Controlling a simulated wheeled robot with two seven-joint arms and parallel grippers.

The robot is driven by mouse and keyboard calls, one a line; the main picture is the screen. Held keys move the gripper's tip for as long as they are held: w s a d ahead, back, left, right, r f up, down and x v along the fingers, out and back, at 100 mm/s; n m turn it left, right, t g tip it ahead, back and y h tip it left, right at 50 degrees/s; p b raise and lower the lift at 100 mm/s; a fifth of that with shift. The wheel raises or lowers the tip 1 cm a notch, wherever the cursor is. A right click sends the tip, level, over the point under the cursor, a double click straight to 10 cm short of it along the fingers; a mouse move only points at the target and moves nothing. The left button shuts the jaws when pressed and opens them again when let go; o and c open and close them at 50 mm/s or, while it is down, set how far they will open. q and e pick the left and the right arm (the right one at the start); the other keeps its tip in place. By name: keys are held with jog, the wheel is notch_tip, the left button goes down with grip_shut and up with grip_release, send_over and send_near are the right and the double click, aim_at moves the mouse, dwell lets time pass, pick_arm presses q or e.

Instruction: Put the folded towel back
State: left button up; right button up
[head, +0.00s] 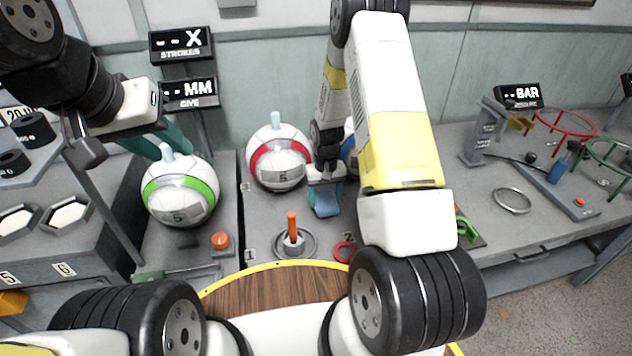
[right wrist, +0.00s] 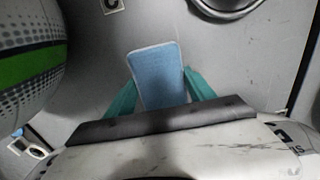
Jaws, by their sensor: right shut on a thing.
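The folded towel (right wrist: 160,75) is a light blue, flat rectangle with a pale edge, seen between the teal fingers of my right gripper (right wrist: 160,95) in the right wrist view. My right gripper is shut on it. In the head view, the towel (head: 326,206) hangs from my right gripper (head: 325,185) above the grey bench, right of the red-banded ball. Whether the towel touches the bench is unclear. My left gripper (head: 160,140), with teal fingers, is at the far left by the top of the green-banded ball. Its fingers are partly hidden behind the ball and its knob.
The green-banded ball (head: 180,195) and red-banded ball (head: 279,160) stand on the bench. An orange peg (head: 292,228) stands in front, with a red ring (head: 344,251) near it. My right arm hides the bench's middle. A metal ring (head: 512,200) lies at right.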

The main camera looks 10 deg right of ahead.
jog(key=shift+f, duration=0.9)
jog(key=o, duration=1.4)
jog(key=shift+f, duration=0.1)
